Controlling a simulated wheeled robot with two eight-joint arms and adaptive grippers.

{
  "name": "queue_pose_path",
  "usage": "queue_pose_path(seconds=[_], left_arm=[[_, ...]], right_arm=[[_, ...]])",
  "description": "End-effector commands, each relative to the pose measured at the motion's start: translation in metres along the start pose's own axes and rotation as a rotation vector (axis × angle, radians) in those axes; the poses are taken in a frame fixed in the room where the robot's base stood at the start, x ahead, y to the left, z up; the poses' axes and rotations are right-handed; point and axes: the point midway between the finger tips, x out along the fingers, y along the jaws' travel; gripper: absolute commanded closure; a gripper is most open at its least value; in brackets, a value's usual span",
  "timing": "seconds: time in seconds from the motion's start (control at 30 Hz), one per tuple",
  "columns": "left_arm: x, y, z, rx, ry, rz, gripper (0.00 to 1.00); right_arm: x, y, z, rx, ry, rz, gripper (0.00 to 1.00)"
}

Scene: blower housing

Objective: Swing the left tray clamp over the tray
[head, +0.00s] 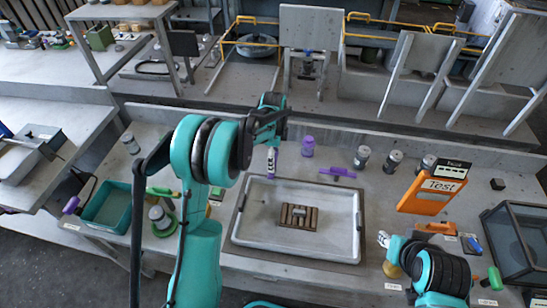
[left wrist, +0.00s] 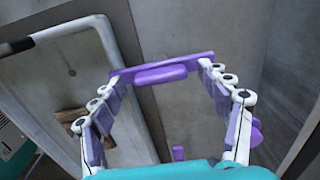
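The grey tray (head: 240,240) lies on the bench and holds a brown slotted block (head: 299,215). In the left wrist view, the left clamp's purple bar (left wrist: 160,72) lies across or very near the tray rim (left wrist: 118,70), close to a corner. In the head view my left gripper (head: 271,160) is at the tray's back-left rim and hides this clamp. In the left wrist view my left gripper (left wrist: 160,75) has its fingers wide apart, with the bar by the fingertips; contact is unclear. A second purple clamp (head: 338,173) lies behind the back rim. My right gripper (head: 384,240) is right of the tray.
A purple bottle (head: 307,146) and several grey canisters (head: 362,157) stand behind the tray. A teal bin (head: 107,207) is at the left. A dark-framed glass box (head: 515,240) stands far right.

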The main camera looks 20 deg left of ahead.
Motion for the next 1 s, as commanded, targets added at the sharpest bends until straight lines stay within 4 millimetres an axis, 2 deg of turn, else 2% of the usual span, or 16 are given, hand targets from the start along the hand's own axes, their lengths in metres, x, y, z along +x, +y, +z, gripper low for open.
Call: queue_pose_path(seconds=[0.17,0.27,0.6,0.7,0.83,1.0], left_arm=[[-0.003,0.0,0.0,0.0,0.0,0.0,0.24],[-0.014,0.0,0.0,0.0,0.0,0.0,0.24],[-0.086,0.0,0.0,0.0,0.0,0.0,0.24],[-0.102,0.0,0.0,0.0,0.0,0.0,0.24],[-0.115,0.0,0.0,0.0,0.0,0.0,0.24],[-0.12,0.0,0.0,0.0,0.0,0.0,0.24]], right_arm=[[0.0,0.0,0.0,0.0,0.0,0.0,0.66],[0.0,0.0,0.0,0.0,0.0,0.0,0.66],[0.0,0.0,0.0,0.0,0.0,0.0,0.66],[0.0,0.0,0.0,0.0,0.0,0.0,0.66],[0.0,0.0,0.0,0.0,0.0,0.0,0.66],[0.0,0.0,0.0,0.0,0.0,0.0,0.66]])
